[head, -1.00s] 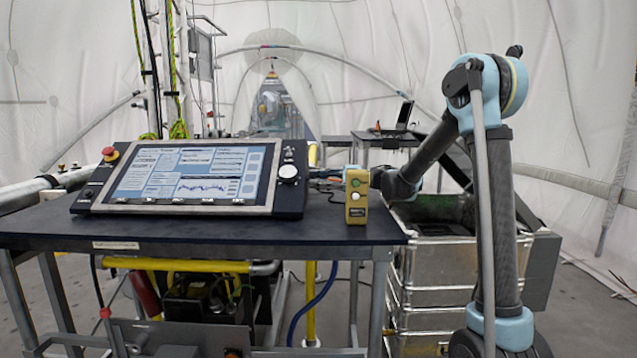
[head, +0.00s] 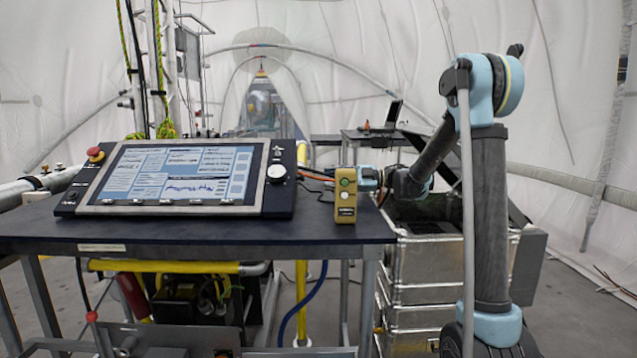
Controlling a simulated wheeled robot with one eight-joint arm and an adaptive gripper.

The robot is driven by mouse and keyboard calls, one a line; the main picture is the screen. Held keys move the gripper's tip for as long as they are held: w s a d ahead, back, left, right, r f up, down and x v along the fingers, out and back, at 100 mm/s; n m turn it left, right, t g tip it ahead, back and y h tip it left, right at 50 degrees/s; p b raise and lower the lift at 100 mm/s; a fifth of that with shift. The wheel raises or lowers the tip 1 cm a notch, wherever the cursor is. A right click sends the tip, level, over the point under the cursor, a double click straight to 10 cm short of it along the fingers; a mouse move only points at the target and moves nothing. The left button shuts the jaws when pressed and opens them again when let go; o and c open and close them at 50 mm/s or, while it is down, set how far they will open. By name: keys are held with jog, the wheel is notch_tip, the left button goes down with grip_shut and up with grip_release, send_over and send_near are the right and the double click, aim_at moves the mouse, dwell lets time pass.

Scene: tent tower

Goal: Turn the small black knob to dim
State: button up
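A control panel (head: 283,201) with a lit screen lies tilted on the dark table. A large white knob (head: 277,173) is at its right side and a red button (head: 95,154) at its upper left. A small dark spot at the panel's lower left (head: 72,196) may be the small black knob; it is too small to be sure. My gripper (head: 308,175) is to the right of the panel, behind a yellow box with a green and a white button (head: 345,200). The box partly hides it. Its opening is too small to tell, and it does not appear to touch the panel.
The yellow box stands upright on the table's right end (head: 330,232), close to my gripper. Metal crates (head: 430,268) stand to the right of the table. A second table with a laptop (head: 393,115) is behind. The table's front strip is clear.

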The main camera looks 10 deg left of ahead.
aim_at(301, 178)
jog(key=shift+v, duration=1.7)
jog(key=n, duration=0.2)
jog(key=d+n, duration=0.1)
jog(key=n, duration=0.2)
jog(key=shift+w, duration=0.1)
jog(key=n, duration=0.3)
jog(key=d+n, duration=0.1)
jog(key=n, duration=0.1)
jog(key=shift+w+d+n, duration=0.1)
jog(key=shift+n, duration=0.3)
jog(key=n, duration=0.3)
jog(key=d+n, duration=0.1)
jog(key=n, duration=0.3)
jog(key=shift+w+d, duration=0.15)
jog(key=shift+d, duration=0.05)
jog(key=n, duration=0.3)
jog(key=shift+d+n, duration=0.35)
jog(key=shift+n, duration=0.05)
jog(key=n, duration=0.2)
jog(key=d+n, duration=0.1)
jog(key=n, duration=0.2)
jog(key=shift+w, duration=0.1)
jog(key=x, duration=1.7)
jog(key=shift+a, duration=0.2)
